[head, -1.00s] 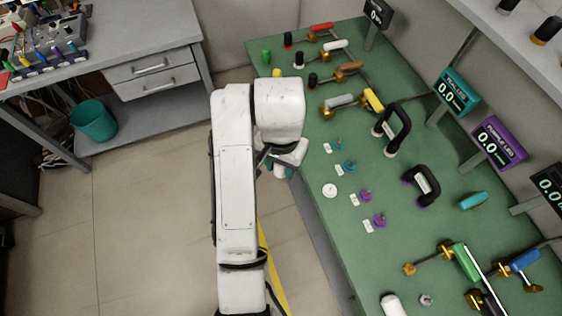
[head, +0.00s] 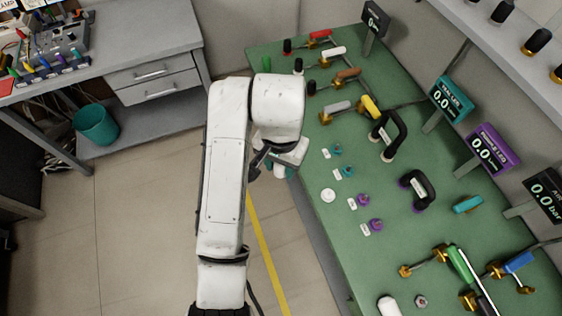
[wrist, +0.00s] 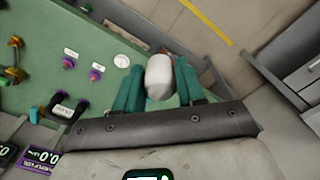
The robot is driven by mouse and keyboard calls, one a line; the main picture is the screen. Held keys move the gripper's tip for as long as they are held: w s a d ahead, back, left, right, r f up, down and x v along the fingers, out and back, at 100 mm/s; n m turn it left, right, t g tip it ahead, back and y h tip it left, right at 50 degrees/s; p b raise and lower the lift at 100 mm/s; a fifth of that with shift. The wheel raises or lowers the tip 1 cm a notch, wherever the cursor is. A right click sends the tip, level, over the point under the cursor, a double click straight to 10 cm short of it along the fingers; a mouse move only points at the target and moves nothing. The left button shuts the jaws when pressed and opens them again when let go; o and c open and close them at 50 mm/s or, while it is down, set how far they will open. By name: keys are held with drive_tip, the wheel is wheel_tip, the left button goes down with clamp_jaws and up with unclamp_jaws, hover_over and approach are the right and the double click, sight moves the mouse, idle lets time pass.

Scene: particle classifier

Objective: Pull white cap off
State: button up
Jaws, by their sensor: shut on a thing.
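My gripper (head: 281,170) is at the left edge of the green bench in the head view, mostly behind my arm. In the wrist view its teal fingers (wrist: 159,82) are shut on a rounded white cap (wrist: 159,76), which sits between them. The cap's far end and whatever lies under it cannot be made out.
The green bench (head: 310,220) carries teal and purple knobs (head: 362,199), black handles (head: 416,189) and coloured valve levers. Displays (head: 487,149) stand along its right side. Open floor (head: 140,240) lies left, with a grey drawer bench (head: 150,75) beyond.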

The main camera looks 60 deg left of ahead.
drive_tip(key=shift+a+r, duration=0.15)
drive_tip(key=shift+r, duration=1.35)
